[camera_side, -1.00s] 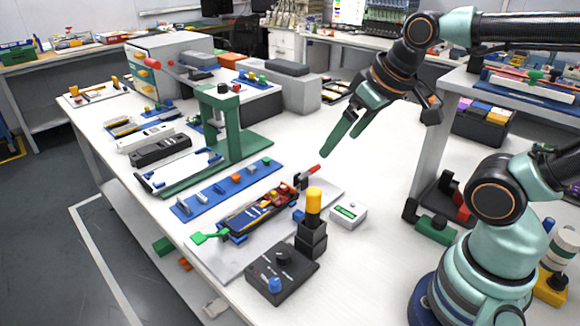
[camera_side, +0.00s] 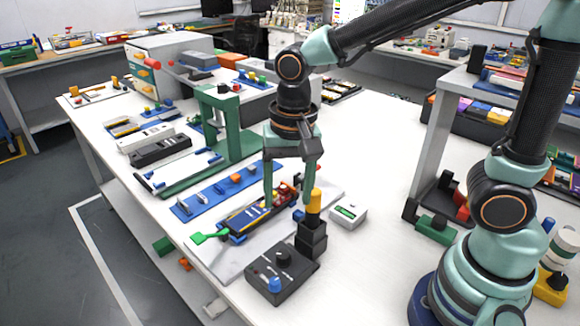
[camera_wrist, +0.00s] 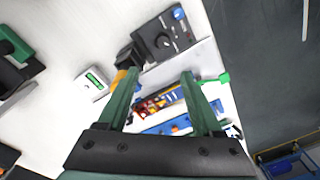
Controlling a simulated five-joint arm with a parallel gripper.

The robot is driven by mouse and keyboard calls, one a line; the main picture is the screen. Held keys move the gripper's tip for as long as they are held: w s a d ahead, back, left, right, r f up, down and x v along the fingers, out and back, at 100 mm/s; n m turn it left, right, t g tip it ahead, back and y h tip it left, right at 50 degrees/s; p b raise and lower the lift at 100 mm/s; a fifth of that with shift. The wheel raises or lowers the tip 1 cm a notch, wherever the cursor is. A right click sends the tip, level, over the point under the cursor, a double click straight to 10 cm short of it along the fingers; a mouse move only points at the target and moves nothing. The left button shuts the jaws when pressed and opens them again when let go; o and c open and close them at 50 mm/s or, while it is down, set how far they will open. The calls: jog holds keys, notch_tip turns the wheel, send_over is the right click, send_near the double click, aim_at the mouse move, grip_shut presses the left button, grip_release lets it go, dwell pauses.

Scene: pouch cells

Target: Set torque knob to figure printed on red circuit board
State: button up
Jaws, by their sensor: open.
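A black control box (camera_side: 268,280) at the front edge of the table carries a black knob (camera_side: 283,257) and a blue knob (camera_side: 274,284). In the wrist view the black knob (camera_wrist: 163,41) shows beyond my fingertips. No knob figures are readable. A dark holder (camera_side: 240,222) has red and yellow parts in it; red parts (camera_wrist: 150,106) also show between my fingers in the wrist view. I cannot tell which part is the red circuit board, nor read a printed figure. My gripper (camera_side: 288,197) is open and empty, over the holder, behind and apart from the box.
A yellow-handled tool (camera_side: 314,203) stands upright in a black block (camera_side: 311,240) beside the box. A white meter with a green display (camera_side: 348,214) lies right of it. A blue strip (camera_side: 205,199) and a green stand (camera_side: 228,130) are behind.

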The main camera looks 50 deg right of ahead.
aim_at(283, 254)
jog(key=shift+m+g, duration=0.3)
jog(key=shift+m, duration=0.2)
jog(key=f, duration=0.4)
jog(key=a+f, duration=0.1)
jog(key=f, duration=0.8)
jog(key=shift+s+a+f, duration=0.1)
jog(key=shift+a+f, duration=0.15)
jog(key=shift+a, duration=0.05)
grip_shut()
